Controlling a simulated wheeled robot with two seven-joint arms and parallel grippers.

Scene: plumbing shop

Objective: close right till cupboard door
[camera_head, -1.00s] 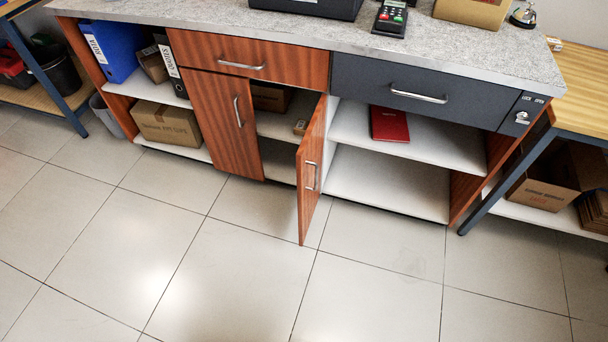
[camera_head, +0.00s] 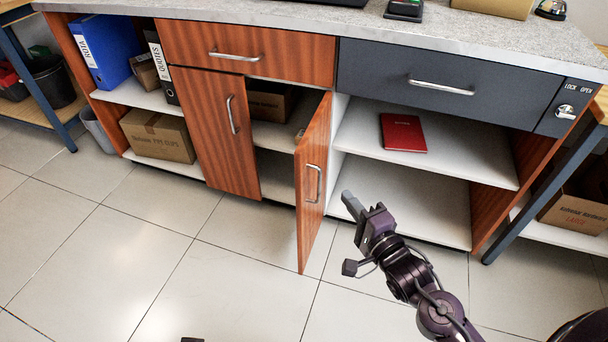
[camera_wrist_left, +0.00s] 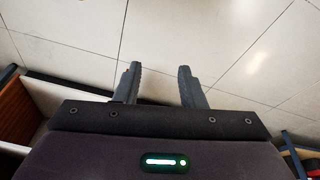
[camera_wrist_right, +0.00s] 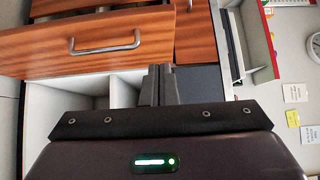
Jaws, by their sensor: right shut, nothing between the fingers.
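The right till cupboard door (camera_head: 311,185) is wood with a silver vertical handle (camera_head: 314,184). It stands swung well open, jutting toward me from the counter. The left cupboard door (camera_head: 216,130) is shut. My right gripper (camera_head: 348,200) is shut and empty, to the right of the open door near its handle height in the picture, apart from it. In the right wrist view, the closed fingers (camera_wrist_right: 159,82) point at the counter, with the door's handle (camera_wrist_right: 105,45) above left. My left gripper (camera_wrist_left: 158,84) is open and empty over floor tiles in the left wrist view.
The open shelves to the right hold a red book (camera_head: 403,133). A grey drawer (camera_head: 440,85) and a wooden drawer (camera_head: 247,52) are shut. A cardboard box (camera_head: 268,103) stands inside the cupboard. The tiled floor (camera_head: 130,260) ahead is clear.

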